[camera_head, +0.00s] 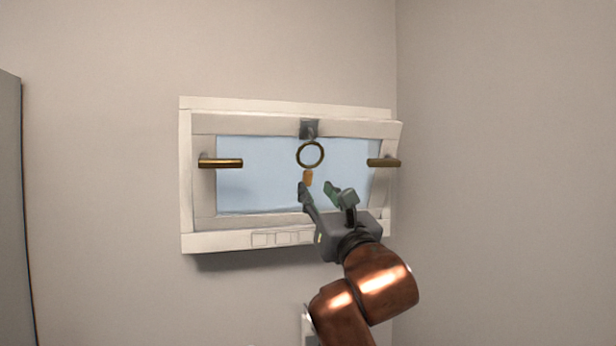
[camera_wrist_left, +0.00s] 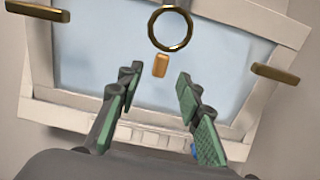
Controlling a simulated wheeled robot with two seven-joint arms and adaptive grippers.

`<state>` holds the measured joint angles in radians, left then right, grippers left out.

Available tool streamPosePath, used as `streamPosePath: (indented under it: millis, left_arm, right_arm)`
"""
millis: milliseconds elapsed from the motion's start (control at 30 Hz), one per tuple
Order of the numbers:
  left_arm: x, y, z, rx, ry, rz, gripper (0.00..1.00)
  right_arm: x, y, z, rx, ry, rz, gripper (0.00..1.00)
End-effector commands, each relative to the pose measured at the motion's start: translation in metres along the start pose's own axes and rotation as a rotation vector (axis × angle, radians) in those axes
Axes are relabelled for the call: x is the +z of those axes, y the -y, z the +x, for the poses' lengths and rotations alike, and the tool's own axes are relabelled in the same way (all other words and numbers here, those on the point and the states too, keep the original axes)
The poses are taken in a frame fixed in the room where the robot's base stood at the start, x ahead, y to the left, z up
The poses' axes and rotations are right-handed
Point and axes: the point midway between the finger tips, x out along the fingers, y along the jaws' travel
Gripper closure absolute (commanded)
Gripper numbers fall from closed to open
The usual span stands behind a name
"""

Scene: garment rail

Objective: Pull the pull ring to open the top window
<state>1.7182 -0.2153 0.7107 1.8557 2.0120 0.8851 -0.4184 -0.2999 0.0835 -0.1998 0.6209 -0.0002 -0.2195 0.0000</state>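The top window (camera_head: 250,123) is a white framed sash with a pale blue pane, set in the wall; its upper edge seems to lean out from the outer frame. The round brass pull ring (camera_head: 311,142) hangs from a grey bracket (camera_head: 309,129) at the top middle of the sash. It also shows at the top of the left wrist view (camera_wrist_left: 171,49). My left gripper (camera_head: 317,189) is open and empty, just below the ring and apart from it. Its green-padded fingers (camera_wrist_left: 158,80) point up toward the ring. My right gripper is not in view.
Brass bar handles (camera_head: 222,163) (camera_head: 385,163) stick out at both sides of the sash. A small orange piece (camera_head: 308,178) shows just below the ring. A side wall (camera_head: 510,150) stands to the right, and a grey panel (camera_head: 10,200) at the far left.

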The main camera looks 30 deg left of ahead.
Motion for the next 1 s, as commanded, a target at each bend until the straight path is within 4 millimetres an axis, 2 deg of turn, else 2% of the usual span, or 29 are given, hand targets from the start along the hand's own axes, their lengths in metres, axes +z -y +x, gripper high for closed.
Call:
streamPosePath:
  millis: [167,500,700,933,1000]
  left_arm:
    - [0.004,0.001,0.017,-0.011,-0.007,-0.01,0.67]
    - [0.004,0.001,0.067,-0.009,-0.006,-0.009,0.67]
    - [0.002,0.001,0.076,-0.008,-0.004,-0.009,0.67]
    - [0.001,0.001,0.076,-0.008,-0.004,-0.008,0.67]
    - [0.001,0.001,0.076,-0.008,-0.004,-0.008,0.72]
  right_arm:
    - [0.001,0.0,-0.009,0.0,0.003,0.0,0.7]
    - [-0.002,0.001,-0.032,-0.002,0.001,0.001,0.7]
    - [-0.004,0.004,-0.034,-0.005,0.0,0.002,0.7]
    - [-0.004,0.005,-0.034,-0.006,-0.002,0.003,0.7]
    - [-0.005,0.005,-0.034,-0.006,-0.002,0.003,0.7]
